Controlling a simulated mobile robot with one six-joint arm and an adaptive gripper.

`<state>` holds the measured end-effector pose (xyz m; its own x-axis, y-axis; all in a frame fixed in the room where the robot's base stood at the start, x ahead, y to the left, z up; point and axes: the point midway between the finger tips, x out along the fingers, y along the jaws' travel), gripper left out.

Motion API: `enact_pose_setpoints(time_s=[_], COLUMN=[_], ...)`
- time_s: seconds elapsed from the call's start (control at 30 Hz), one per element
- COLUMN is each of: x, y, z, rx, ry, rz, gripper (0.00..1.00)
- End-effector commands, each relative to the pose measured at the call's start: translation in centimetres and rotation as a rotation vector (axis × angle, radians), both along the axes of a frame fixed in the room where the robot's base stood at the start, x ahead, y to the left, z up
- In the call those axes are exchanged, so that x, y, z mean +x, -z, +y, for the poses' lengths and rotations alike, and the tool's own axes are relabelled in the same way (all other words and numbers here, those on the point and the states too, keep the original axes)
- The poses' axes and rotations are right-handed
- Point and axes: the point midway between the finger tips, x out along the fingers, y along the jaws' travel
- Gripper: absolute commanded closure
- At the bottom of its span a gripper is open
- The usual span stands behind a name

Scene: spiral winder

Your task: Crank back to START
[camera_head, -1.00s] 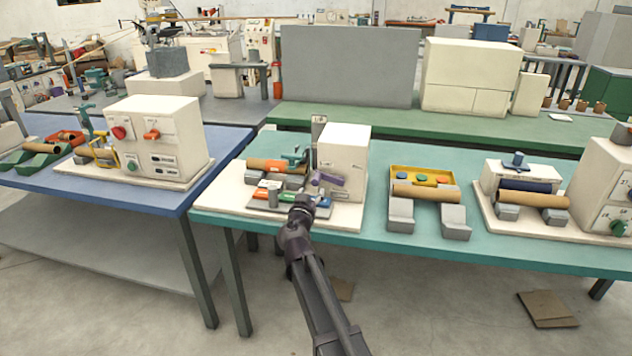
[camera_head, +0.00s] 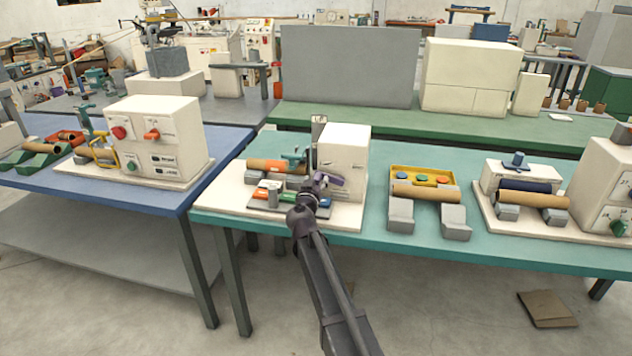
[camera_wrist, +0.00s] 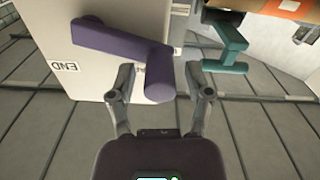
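The purple crank (camera_wrist: 125,48) sits on the side of the white winder box (camera_wrist: 85,75). Its arm slants from upper left to a rounded handle (camera_wrist: 158,78) near the middle of the wrist view. An upside-down END label (camera_wrist: 64,67) is on the box left of the handle. Another label is mostly hidden behind the crank, and I cannot read START anywhere. My gripper (camera_wrist: 160,82) is open, its fingers on either side of the handle's near end, with gaps visible. In the head view, the crank (camera_head: 334,179) is partly hidden by my gripper (camera_head: 318,184).
A teal clamp (camera_wrist: 228,50) stands close to the right finger in the wrist view. In the head view, a brown tube (camera_head: 265,165) and small coloured blocks (camera_head: 268,190) lie left of the box. A yellow tray (camera_head: 424,172) stands to the right.

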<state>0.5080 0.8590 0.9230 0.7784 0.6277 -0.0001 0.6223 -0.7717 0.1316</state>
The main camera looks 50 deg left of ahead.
Motion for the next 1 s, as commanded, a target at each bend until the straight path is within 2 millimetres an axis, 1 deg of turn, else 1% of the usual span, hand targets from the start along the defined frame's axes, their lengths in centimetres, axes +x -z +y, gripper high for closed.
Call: enact_pose_setpoints(time_s=[0.03,0.07,0.1,0.17,0.2,0.37,0.57,0.87,0.9,0.97,1.0], x=[-0.01,-0.01,-0.01,0.00,0.00,0.01,0.11,0.13,0.13,0.13,0.12], y=[0.00,0.00,0.00,0.00,0.00,-0.06,-0.53,-0.49,-0.49,-0.48,-0.48], z=[-0.01,-0.01,-0.01,0.00,0.00,0.00,-0.08,-0.05,-0.05,-0.06,-0.07], rx=[0.000,0.000,0.000,0.000,0.000,0.002,0.046,0.054,0.054,0.054,0.054], ry=[0.000,0.000,0.000,0.000,0.000,0.000,0.000,0.000,0.000,0.000,0.000], rz=[0.000,0.000,0.000,0.000,0.000,0.002,0.037,0.044,0.044,0.044,0.044], gripper=[0.58,0.67,0.79,0.97,1.00,1.00,1.00,1.00,0.54,0.36,0.31])
